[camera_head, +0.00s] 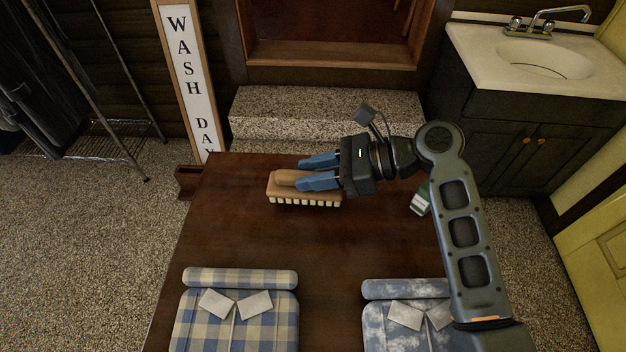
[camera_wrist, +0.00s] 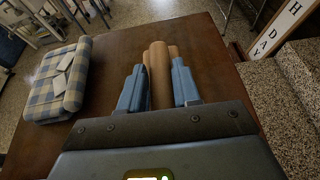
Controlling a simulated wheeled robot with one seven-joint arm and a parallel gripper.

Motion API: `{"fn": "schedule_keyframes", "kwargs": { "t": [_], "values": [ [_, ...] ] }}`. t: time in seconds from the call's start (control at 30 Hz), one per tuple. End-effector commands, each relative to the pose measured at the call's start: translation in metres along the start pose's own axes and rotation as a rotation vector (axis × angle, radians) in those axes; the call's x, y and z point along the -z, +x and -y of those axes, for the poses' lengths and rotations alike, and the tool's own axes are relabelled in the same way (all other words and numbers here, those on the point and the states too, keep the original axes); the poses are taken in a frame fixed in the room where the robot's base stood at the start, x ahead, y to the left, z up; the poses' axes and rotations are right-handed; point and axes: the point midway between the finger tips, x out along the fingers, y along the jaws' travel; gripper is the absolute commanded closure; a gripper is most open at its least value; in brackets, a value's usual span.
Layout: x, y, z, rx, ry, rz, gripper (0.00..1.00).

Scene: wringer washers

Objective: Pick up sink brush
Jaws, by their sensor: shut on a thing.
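The sink brush (camera_head: 306,197) has a tan wooden body and a row of pale bristles facing down. It is at the far part of the dark wooden table (camera_head: 250,235) in the head view. My gripper (camera_head: 318,173) comes in from the right with its two blue fingers on either side of the brush's raised handle, shut on it. In the wrist view the brush's tan handle (camera_wrist: 159,75) stands between the two fingers (camera_wrist: 158,88). I cannot tell whether the bristles touch the tabletop.
A checked folded shirt (camera_head: 240,310) and a blue mottled one (camera_head: 405,315) lie at the table's near side. A small green and white box (camera_head: 421,200) is to the right, beside my arm. A stone step (camera_head: 325,112) and a sink cabinet (camera_head: 530,140) stand beyond the table.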

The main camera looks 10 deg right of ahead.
Motion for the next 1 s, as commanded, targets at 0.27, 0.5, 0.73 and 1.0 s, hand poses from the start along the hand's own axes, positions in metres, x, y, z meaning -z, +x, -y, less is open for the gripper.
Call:
{"fn": "schedule_keyframes", "kwargs": {
  "t": [0.27, 0.5, 0.73, 1.0],
  "values": [
    [-0.019, -0.066, 0.002, 0.006, -0.003, 0.001, 1.0],
    [-0.026, -0.115, 0.002, 0.005, -0.002, 0.0, 1.0],
    [-0.034, -0.138, 0.001, 0.001, -0.001, 0.001, 1.0],
    [-0.048, -0.146, 0.001, 0.0, 0.0, 0.001, 1.0]
  ]
}}
